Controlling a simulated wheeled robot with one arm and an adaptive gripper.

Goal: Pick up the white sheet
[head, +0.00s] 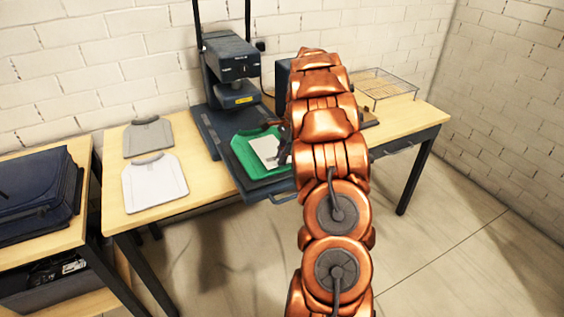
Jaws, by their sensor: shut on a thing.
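A small white sheet (264,151) lies over or just above a green garment (241,154) on the dark lower plate of a heat press (231,72). My gripper (284,152) is a small dark shape at the sheet's right edge, partly hidden behind my copper-coloured arm. It is shut on the sheet's right side. I cannot tell whether the sheet is lifted clear of the garment. The right part of the garment is hidden by my arm.
A grey folded shirt (148,137) and a white folded shirt (154,184) lie on the wooden table (115,207) left of the press. A wire rack (384,84) stands at the right end. The right floor is clear.

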